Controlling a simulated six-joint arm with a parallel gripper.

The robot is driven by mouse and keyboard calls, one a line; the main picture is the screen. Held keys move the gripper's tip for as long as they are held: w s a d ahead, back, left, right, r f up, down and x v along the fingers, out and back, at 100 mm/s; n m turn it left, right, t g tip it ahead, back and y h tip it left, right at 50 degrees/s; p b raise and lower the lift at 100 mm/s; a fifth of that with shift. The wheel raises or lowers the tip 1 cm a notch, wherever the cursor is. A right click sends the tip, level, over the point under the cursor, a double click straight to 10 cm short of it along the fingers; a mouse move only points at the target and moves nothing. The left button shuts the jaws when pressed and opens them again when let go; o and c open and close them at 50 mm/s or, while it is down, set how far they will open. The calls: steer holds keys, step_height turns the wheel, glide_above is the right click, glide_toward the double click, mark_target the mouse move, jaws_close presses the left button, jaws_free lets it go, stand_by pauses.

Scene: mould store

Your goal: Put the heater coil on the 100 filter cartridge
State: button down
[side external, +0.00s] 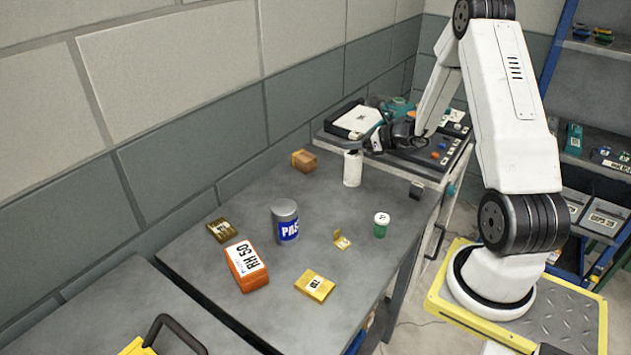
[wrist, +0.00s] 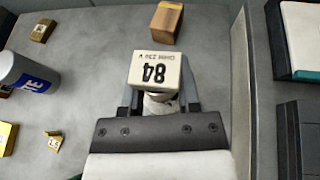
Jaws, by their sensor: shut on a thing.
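My gripper (side external: 367,147) is over the far right part of the table, beside a plain white cylinder (side external: 352,171). In the wrist view my gripper (wrist: 158,98) is shut on a cream block marked 84 with "OHM 230", which I take for the heater coil (wrist: 158,72). A white rounded part shows just below the block between the fingers. I cannot tell whether this is the coil's own lower part or the white cylinder. I can read no 100 on anything, so the filter cartridge cannot be surely picked out; the white cylinder may be it.
A brown block (side external: 303,160) lies near the wall; a grey-blue tin (side external: 285,221) stands mid-table. An orange RH 50 box (side external: 247,266), a yellow box (side external: 315,285) and a green jar (side external: 381,226) are nearer. A cart (side external: 416,177) adjoins the far end.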

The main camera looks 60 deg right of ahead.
steer(key=shift+f, duration=0.3)
steer(key=shift+c, duration=1.6)
jaws_free()
steer(key=shift+r, duration=0.1)
steer(key=shift+r, duration=0.15)
steer(key=v, duration=0.7)
steer(key=shift+s, duration=0.25)
steer(key=shift+r, duration=0.1)
